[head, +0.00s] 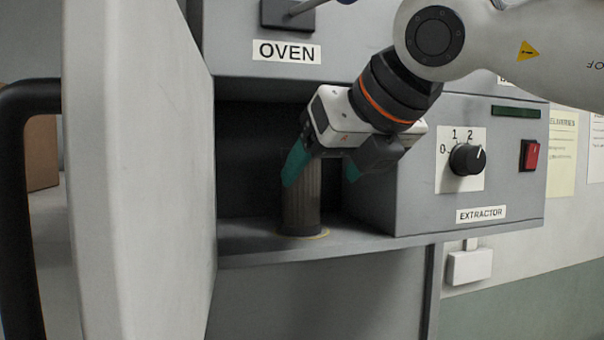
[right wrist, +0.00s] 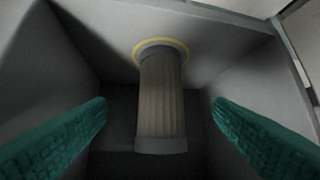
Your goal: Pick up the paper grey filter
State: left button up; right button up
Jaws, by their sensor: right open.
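The paper grey filter (head: 302,205) is a ribbed, grey-brown cylinder standing upright on the compartment floor, inside a yellow ring. My right gripper (head: 322,180) reaches into the compartment from the upper right, with its green fingers spread around the filter's upper part. In the right wrist view, the filter (right wrist: 161,100) shows between the two green fingers of the right gripper (right wrist: 160,108), with a gap on each side. The gripper is open and holds nothing. The filter's top is partly hidden behind the gripper in the head view. My left gripper is not in view.
The dark compartment (head: 250,228) sits under the OVEN panel, with a side wall close on its right. A panel with a dial (head: 467,160) and a red switch (head: 529,155) is right of it. An open grey door (head: 140,170) with a black handle (head: 18,200) stands at the left.

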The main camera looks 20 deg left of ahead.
aim_at(310, 169)
jog(key=shift+w+a+p, duration=0.6)
jog(key=shift+w+a, duration=0.5)
jog(key=shift+a, duration=0.1)
jog(key=w+a+p, duration=0.2)
jog(key=shift+w+a+f+p, duration=0.25)
jog(key=shift+w+f+p, duration=0.05)
jog(key=shift+w+p, duration=0.05)
jog(key=shift+w+a+f, duration=0.1)
jog(key=shift+a+f, duration=0.05)
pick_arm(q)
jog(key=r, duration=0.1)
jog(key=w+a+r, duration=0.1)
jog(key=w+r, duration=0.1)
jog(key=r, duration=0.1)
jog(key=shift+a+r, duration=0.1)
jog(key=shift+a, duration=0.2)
pick_arm(e)
jog(key=shift+d, duration=0.25)
jog(key=c, duration=0.5)
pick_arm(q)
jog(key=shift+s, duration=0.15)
pick_arm(e)
jog(key=shift+a, duration=0.1)
jog(key=c, duration=0.6)
